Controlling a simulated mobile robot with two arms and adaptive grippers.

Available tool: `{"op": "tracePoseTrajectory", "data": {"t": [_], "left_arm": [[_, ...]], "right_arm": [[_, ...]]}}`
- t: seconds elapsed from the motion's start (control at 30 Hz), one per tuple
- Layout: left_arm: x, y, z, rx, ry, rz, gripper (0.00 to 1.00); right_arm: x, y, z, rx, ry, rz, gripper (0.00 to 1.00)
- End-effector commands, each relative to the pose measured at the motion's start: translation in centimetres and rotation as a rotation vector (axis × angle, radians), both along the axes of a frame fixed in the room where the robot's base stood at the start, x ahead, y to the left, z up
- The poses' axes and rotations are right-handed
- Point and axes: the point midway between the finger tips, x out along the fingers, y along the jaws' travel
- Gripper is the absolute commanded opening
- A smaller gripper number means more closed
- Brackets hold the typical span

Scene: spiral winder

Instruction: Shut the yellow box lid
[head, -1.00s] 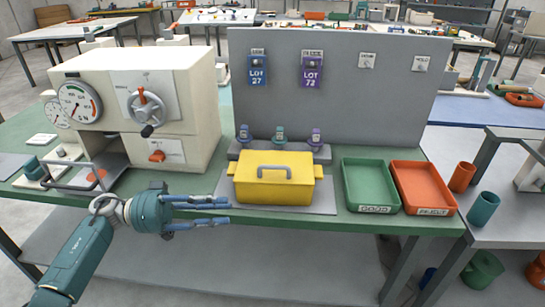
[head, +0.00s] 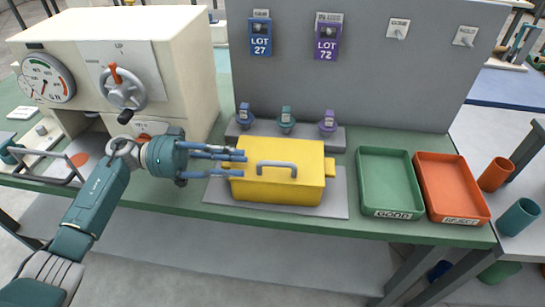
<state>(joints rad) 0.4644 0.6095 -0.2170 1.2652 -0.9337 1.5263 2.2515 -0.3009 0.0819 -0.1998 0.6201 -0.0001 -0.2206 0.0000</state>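The yellow box (head: 277,190) sits on a grey mat (head: 338,195) on the green bench. Its yellow lid (head: 290,150), with a grey handle (head: 277,167), appears to lie flat on top; I see no clear gap between lid and box. My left gripper (head: 241,165) comes in from the left with its fingers apart and empty. The fingertips overlap the left end of the box in the picture; I cannot tell whether they touch it. My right gripper is out of view.
A green GOOD tray (head: 390,211) and an orange REJECT tray (head: 464,218) stand right of the box. Several small knobs sit on a grey block (head: 310,139) behind it. A cream machine with a gauge and handwheel (head: 124,90) stands at left. A grey panel (head: 340,90) rises behind.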

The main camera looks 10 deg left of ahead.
Motion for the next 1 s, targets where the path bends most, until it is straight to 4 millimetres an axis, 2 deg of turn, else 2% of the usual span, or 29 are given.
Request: {"op": "tracePoseTrajectory", "data": {"t": [0.2,0.4,0.6,0.87,1.0], "left_arm": [[0.1,-4.5,0.4,-0.005,0.0,-0.002,0.29],[0.3,-7.5,0.2,-0.004,0.0,-0.001,0.29],[0.4,-8.8,0.1,-0.001,0.0,0.0,0.29],[0.4,-8.9,0.0,0.0,0.0,0.0,0.29],[0.4,-8.9,0.0,0.0,0.0,0.0,0.19]], "right_arm": [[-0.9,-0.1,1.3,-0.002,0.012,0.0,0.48],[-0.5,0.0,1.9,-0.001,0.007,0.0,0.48],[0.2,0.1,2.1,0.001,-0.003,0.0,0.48],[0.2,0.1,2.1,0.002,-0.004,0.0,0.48],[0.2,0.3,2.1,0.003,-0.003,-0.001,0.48]]}}
